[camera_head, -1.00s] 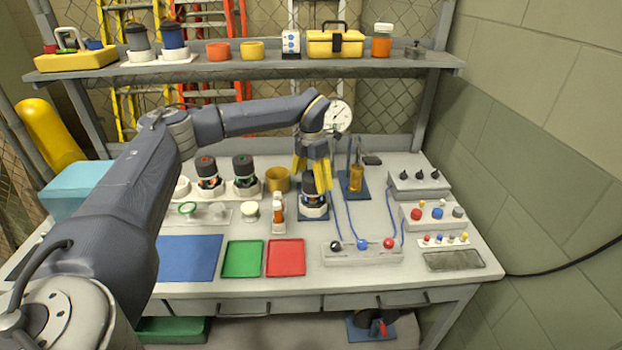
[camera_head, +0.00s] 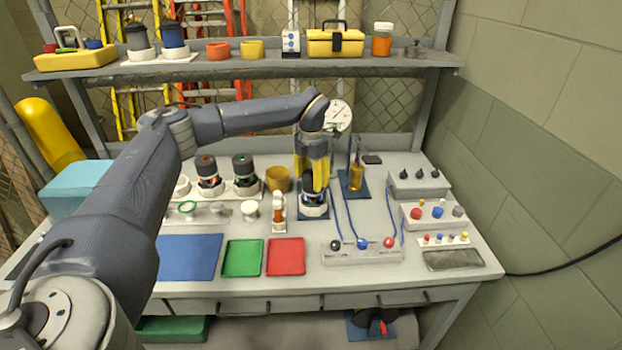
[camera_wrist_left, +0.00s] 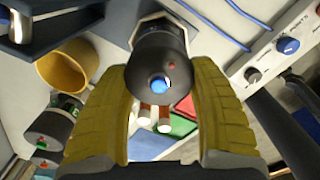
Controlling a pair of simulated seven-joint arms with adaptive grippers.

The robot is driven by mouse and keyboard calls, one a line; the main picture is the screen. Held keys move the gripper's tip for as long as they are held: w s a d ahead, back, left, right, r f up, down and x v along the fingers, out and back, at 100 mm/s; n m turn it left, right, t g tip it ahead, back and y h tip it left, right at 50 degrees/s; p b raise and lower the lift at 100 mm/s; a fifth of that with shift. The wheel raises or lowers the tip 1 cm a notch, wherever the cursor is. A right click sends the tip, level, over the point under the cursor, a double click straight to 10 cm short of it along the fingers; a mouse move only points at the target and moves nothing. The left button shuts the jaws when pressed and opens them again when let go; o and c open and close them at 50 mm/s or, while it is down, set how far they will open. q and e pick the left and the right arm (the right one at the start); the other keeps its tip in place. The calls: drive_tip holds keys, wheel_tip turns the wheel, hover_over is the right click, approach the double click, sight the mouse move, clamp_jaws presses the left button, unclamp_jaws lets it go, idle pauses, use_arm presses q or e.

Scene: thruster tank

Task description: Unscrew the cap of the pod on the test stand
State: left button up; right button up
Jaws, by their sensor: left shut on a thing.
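The pod (camera_head: 312,198) stands upright on a blue-based test stand (camera_head: 317,216) near the middle of the bench. Its dark cap (camera_wrist_left: 157,62) shows in the left wrist view, with a blue button and a small red dot on top. My left gripper (camera_head: 313,185) comes down from above with its yellow fingers on either side of the cap. It is shut on the cap, which the fingers mostly hide in the head view. My right gripper is not in view.
Two dark-capped pods (camera_head: 246,176) and a mustard cup (camera_head: 278,179) stand left of the stand. An amber cylinder (camera_head: 356,178) stands close on the right. Blue cables run to a connector box (camera_head: 362,252) in front. Green (camera_head: 243,258) and red (camera_head: 286,257) trays lie at the front.

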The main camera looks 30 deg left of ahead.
use_arm(q)
drive_tip(key=n, duration=0.4)
drive_tip(key=shift+o, duration=0.2)
drive_tip(key=n, duration=0.8)
drive_tip(key=shift+a+n, duration=0.1)
drive_tip(key=shift+n, duration=0.2)
drive_tip(key=n, duration=0.4)
drive_tip(key=shift+s+f, duration=0.1)
drive_tip(key=o, duration=1)
drive_tip(key=shift+o, duration=0.9)
